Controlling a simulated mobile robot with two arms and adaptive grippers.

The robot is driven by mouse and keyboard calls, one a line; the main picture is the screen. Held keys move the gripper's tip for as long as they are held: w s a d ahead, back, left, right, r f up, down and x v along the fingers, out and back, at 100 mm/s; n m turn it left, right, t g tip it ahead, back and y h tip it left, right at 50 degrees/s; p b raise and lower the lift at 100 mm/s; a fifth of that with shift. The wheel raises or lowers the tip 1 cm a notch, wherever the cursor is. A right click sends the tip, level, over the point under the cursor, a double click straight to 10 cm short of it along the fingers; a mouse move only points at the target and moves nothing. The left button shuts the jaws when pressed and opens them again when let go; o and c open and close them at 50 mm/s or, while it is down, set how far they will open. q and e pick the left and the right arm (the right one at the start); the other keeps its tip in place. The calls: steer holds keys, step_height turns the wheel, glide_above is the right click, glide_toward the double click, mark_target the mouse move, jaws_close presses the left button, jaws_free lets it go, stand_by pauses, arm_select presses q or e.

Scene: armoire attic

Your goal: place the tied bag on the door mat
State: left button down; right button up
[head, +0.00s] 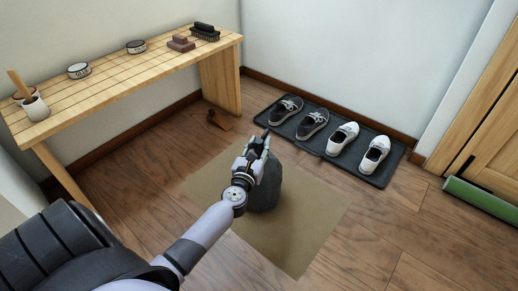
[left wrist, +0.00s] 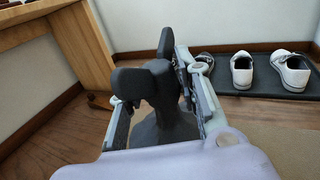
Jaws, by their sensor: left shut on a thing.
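The tied bag (head: 267,188) is a dark grey, rounded sack with a gathered neck. In the head view it is upright over the tan door mat (head: 305,238), within the mat's outline. I cannot tell whether its base touches the mat. My left gripper (head: 258,147) is shut on the bag's neck from above. In the left wrist view the bag (left wrist: 165,128) stands between the two fingers, with its dark knot ends sticking up. The gripper and forearm hide part of the bag and mat. My right gripper is not in view.
A slatted wooden bench (head: 110,82) stands along the left wall with tins, brushes and a cup on it. A black shoe tray (head: 375,178) with grey and white shoes lies behind the mat. A green roll (head: 482,198) lies by the wooden door. The floor at front right is clear.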

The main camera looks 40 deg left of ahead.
arm_select(q)
steer(key=shift+r, duration=0.15)
steer(key=c, duration=1.2)
jaws_free()
steer(key=shift+f, duration=0.2)
steer(key=shift+r, duration=0.15)
steer(key=p+v, duration=0.1)
steer(key=v, duration=1.1)
